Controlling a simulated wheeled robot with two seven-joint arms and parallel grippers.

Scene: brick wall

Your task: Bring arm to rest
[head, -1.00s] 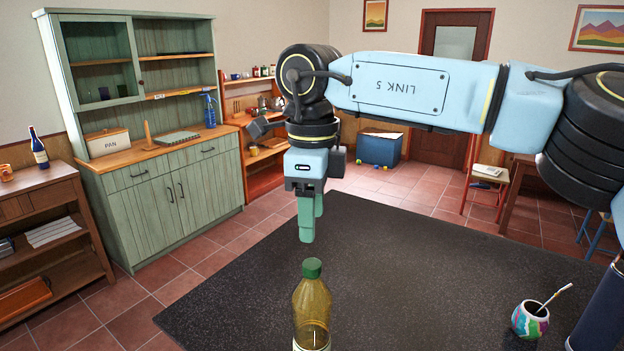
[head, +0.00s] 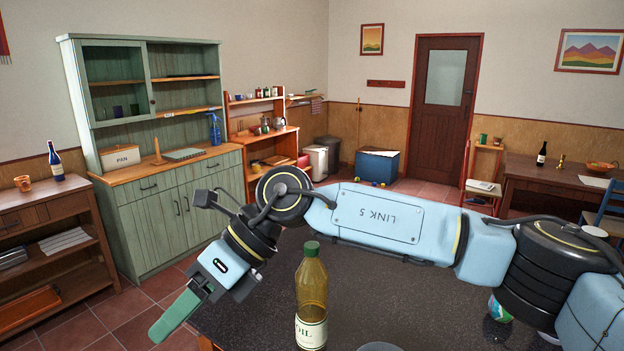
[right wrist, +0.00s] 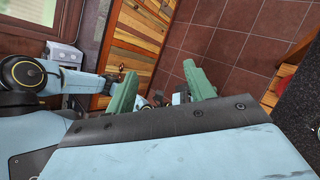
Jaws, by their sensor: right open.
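My right gripper (head: 175,314) hangs at the lower left of the head view, tilted down and left, past the left side of the dark tabletop (head: 262,318). In the right wrist view, its two green fingers stand wide apart, and the right gripper (right wrist: 161,88) is open with nothing between them. My right arm reaches across the head view from the right, behind the oil bottle (head: 311,300). The bottle has a green cap and stands upright on the table, apart from the gripper. My left gripper does not show in the head view.
A green cabinet (head: 165,225) stands at the left behind the gripper. A low brown shelf (head: 45,232) is at the far left. A colourful cup (head: 499,308) is partly hidden by my arm. Tiled floor (head: 120,312) lies open below the gripper.

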